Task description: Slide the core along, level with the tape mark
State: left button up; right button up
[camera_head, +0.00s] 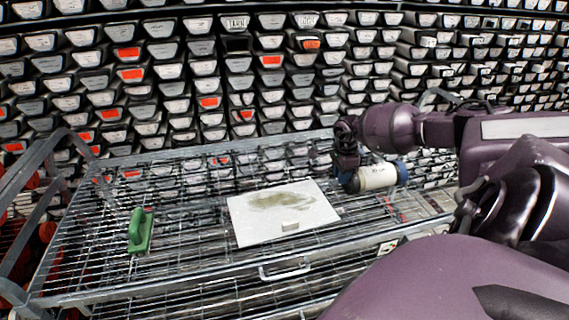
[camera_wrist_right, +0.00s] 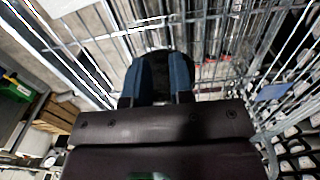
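The core (camera_head: 378,176) looks like a short cylinder with a cream middle, a blue right end and a dark left end. It lies on its side on the wire-mesh table, right of the white board. My right gripper (camera_head: 347,160) points down at the core's left end; I cannot tell whether it touches. In the right wrist view, two blue finger shapes (camera_wrist_right: 164,82) stand close together with a dark gap and a dark round shape beyond. I cannot tell whether they are shut. I cannot clearly make out the tape mark. My left gripper is out of view.
The table has a raised metal rim (camera_head: 150,292). Racks of core boxes (camera_head: 205,68) fill the back.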

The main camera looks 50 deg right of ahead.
jog(key=shift+s+d, duration=0.6)
jog(key=shift+d, duration=0.35)
jog(key=shift+s+d+b, duration=0.3)
jog(key=shift+s+d, duration=0.2)
jog(key=shift+d, duration=0.3)
jog(key=shift+w, duration=0.1)
jog(key=shift+a, duration=0.2)
jog(key=shift+w+a, duration=0.5)
jog(key=shift+a, duration=0.2)
notch_tip(320, 180, up, 9)
jog(key=p, duration=0.4)
